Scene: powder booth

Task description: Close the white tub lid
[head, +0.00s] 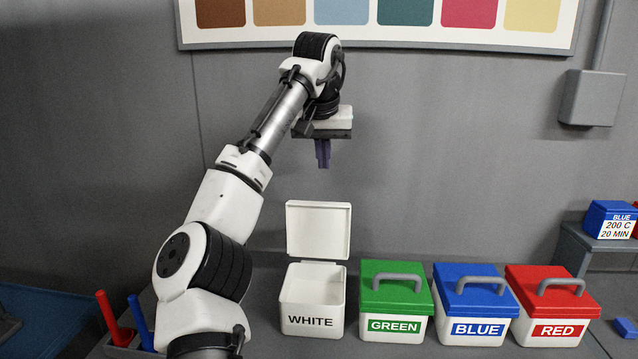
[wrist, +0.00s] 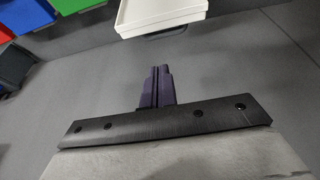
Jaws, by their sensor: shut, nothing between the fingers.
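The white tub (head: 312,292), labelled WHITE, stands on the bench in the head view. Its white lid (head: 319,230) is open, standing upright at the back edge of the tub, and the inside looks empty. My gripper (head: 323,164) is above the lid, apart from it, with its purple fingers pointing down. In the wrist view the fingers (wrist: 159,72) are together with nothing between them. A white panel (wrist: 160,14) at the top of the wrist view is part of the white tub or its lid; I cannot tell which.
Closed green (head: 393,300), blue (head: 472,304) and red (head: 550,305) tubs with grey handles stand in a row to the right. A blue box (head: 610,220) sits on a raised shelf at far right. Red (head: 107,315) and blue (head: 138,318) handles stick up at left. A wall is behind.

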